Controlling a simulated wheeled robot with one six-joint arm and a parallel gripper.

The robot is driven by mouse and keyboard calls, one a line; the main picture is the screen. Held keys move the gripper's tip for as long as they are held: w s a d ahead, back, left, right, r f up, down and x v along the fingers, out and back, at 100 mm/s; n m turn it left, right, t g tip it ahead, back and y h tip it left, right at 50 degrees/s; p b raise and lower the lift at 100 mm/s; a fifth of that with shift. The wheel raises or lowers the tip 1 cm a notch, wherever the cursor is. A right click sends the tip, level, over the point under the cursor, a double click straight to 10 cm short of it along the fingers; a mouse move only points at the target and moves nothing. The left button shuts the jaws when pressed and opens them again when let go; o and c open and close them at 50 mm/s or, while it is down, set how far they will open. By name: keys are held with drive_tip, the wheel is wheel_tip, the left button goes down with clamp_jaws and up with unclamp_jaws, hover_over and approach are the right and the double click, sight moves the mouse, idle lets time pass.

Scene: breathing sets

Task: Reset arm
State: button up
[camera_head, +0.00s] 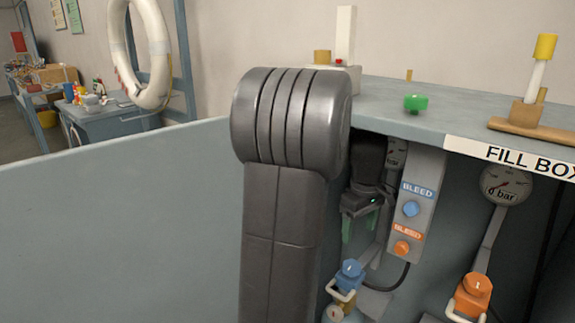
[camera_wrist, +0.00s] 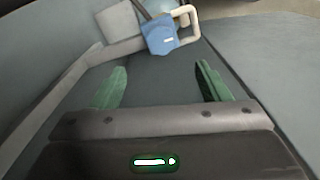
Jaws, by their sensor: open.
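My gripper (camera_head: 359,222) is partly hidden behind my own dark arm in the head view. It hangs inside the fill box, left of the panel with the bleed knobs and above a blue valve (camera_head: 350,274). In the wrist view my gripper (camera_wrist: 160,85) shows two green fingers spread well apart with nothing between them. The blue valve (camera_wrist: 159,36) with its pale handle lies beyond the fingertips, apart from them.
The bleed panel (camera_head: 415,205) has a blue and an orange knob. An orange valve (camera_head: 473,295) and a pressure gauge (camera_head: 506,185) are at right. The box top (camera_head: 455,108) holds a green knob (camera_head: 415,103). A grey wall (camera_head: 110,230) fills the left.

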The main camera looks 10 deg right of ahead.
sight(352, 267)
wheel_tip(352, 267, down, 12)
drive_tip(key=shift+f+b, duration=0.1)
drive_tip(key=shift+b, duration=0.8)
wheel_tip(352, 267, up, 14)
drive_tip(key=p, duration=0.3)
wheel_tip(352, 267, down, 14)
drive_tip(key=b, duration=0.3)
drive_tip(key=shift+f+m+b, duration=0.15)
drive_tip(key=shift+m+b, duration=0.15)
drive_tip(key=m+b, duration=0.2)
drive_tip(key=m, duration=0.1)
drive_tip(key=shift+a+m, duration=0.1)
drive_tip(key=shift+m, duration=0.3)
drive_tip(key=m+b, duration=0.4)
drive_tip(key=shift+a+m, duration=0.1)
drive_tip(key=shift+m, duration=0.2)
wheel_tip(352, 267, up, 11)
drive_tip(key=p, duration=0.2)
drive_tip(key=shift+m, duration=0.3)
